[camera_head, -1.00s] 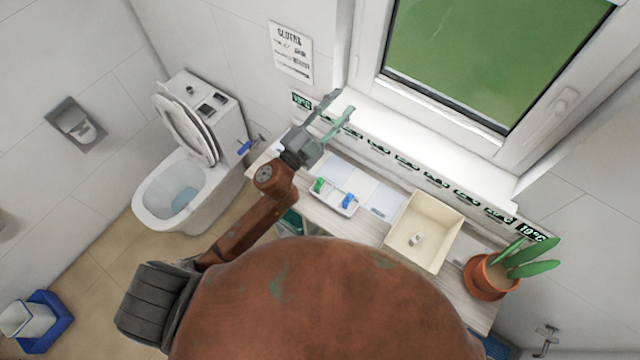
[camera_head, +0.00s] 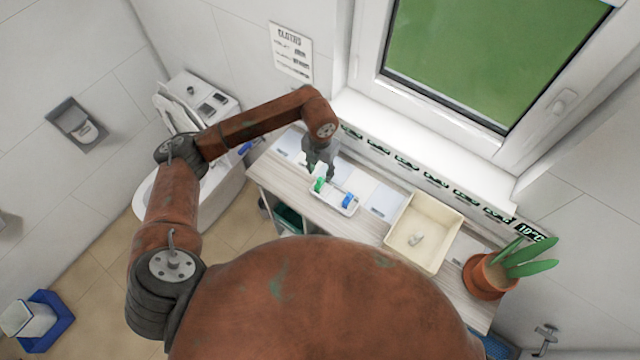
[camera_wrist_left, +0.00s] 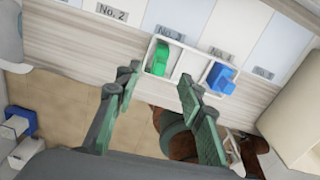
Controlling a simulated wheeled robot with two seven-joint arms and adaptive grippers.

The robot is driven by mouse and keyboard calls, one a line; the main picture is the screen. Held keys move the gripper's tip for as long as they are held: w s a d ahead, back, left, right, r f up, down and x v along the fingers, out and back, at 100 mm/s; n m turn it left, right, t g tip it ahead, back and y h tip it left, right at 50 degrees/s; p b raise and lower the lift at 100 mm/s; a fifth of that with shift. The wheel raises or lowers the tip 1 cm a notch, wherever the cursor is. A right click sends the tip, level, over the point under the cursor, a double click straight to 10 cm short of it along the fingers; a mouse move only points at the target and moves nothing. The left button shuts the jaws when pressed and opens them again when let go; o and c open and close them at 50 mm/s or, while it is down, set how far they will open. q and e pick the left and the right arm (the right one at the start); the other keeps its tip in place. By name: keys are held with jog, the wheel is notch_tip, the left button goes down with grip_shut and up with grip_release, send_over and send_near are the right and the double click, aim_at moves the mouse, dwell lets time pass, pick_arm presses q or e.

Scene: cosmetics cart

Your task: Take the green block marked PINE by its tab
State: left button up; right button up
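The green block (camera_head: 319,185) sits in the left part of a small white tray (camera_head: 335,204) on the counter. It also shows in the left wrist view (camera_wrist_left: 160,60); no PINE marking is readable and I cannot make out its tab clearly. My left gripper (camera_head: 322,172) points down just above the green block. In the left wrist view its fingers (camera_wrist_left: 158,84) are apart, with nothing between them. My right gripper is not in view.
A cream bin (camera_head: 405,248) with a small pale item stands right of the tray. A potted plant (camera_head: 487,277) is at the counter's right end. The wall and window sill (camera_head: 430,140) rise close behind. Numbered pale cards lie along the counter.

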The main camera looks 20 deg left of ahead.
aim_at(320, 179)
pick_arm(q)
notch_tip(320, 179, down, 6)
jog(key=shift+f+p, duration=0.2)
jog(key=shift+p, duration=0.7)
jog(key=shift+f, duration=0.4)
grip_shut()
